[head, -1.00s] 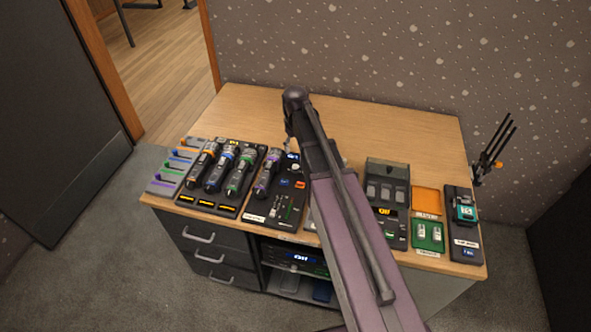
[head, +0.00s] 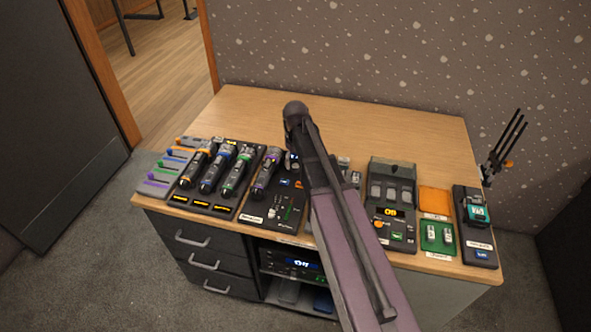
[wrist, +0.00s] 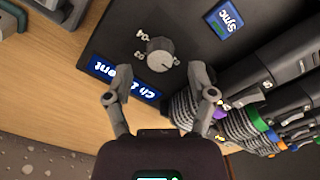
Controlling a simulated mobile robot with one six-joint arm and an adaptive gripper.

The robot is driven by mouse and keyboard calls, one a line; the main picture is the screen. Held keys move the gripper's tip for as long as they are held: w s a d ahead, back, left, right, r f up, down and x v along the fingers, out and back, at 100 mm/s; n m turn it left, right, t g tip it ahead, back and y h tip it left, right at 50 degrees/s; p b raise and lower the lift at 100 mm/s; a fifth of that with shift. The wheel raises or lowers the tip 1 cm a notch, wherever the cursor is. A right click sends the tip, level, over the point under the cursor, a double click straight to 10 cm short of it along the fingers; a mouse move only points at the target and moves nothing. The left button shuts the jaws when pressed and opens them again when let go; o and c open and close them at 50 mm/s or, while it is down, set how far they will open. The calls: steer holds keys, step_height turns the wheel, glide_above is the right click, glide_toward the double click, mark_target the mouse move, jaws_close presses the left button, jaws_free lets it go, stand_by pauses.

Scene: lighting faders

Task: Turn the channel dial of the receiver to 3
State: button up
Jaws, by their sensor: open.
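The receiver is a black panel (wrist: 190,25) upside down in the wrist view, with a blue Sync key (wrist: 225,18) and a lit blue display (wrist: 100,66) whose text is partly covered by a finger. Its channel dial (wrist: 161,54) is a grey round knob with small white digits around it; its exact setting is hard to read. My gripper (wrist: 160,72) is open, with one finger on each side just short of the dial and nothing held. In the head view the receiver (head: 285,172) is partly behind my arm, and the gripper is hidden.
A charger (head: 390,185), small trays (head: 437,235) and a black unit (head: 477,240) lie to the right. The back of the desk (head: 400,130) is clear.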

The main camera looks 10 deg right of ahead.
steer(key=shift+f+b, duration=0.8)
steer(key=shift+f, duration=0.3)
jaws_close()
